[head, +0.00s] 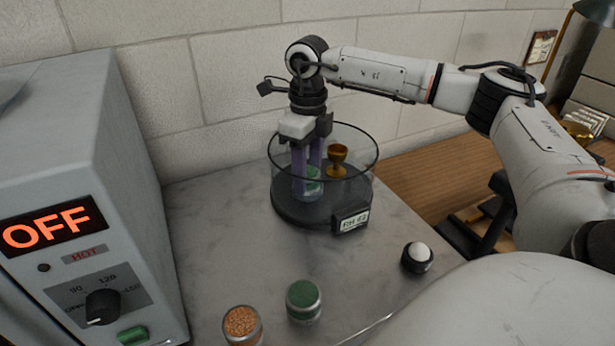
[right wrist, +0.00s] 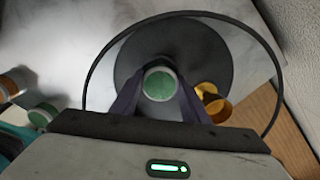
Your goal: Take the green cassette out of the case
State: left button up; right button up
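The green cassette (head: 313,187), a small round canister with a green top and pale rim, stands on the black floor of the clear round case (head: 290,208). It also shows in the right wrist view (right wrist: 159,84). The case is open at the top and has a label on its front. My right gripper (head: 307,190) reaches down into the case, its purple fingers on both sides of the cassette. In the right wrist view the fingers lie close along its sides; whether they press on it I cannot tell. My left gripper is not in view.
A brass goblet (head: 337,161) stands in the case, right of the fingers. Outside, another green-topped canister (head: 303,301), an orange-topped canister (head: 242,325) and a black knob with a white top (head: 418,257) stand on the marble top. A grey OFF-display unit (head: 80,150) is left; a wall is behind.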

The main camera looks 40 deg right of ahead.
aim_at(308, 172)
jog(key=shift+r, duration=0.1)
jog(key=shift+c, duration=0.4)
jog(key=shift+r, duration=0.25)
notch_tip(308, 172, up, 9)
jog(key=shift+f, duration=0.2)
notch_tip(308, 172, up, 5)
jog(key=p, duration=0.3)
jog(key=shift+p, duration=0.4)
jog(key=shift+r+b, duration=0.3)
jog(key=shift+r, duration=0.45)
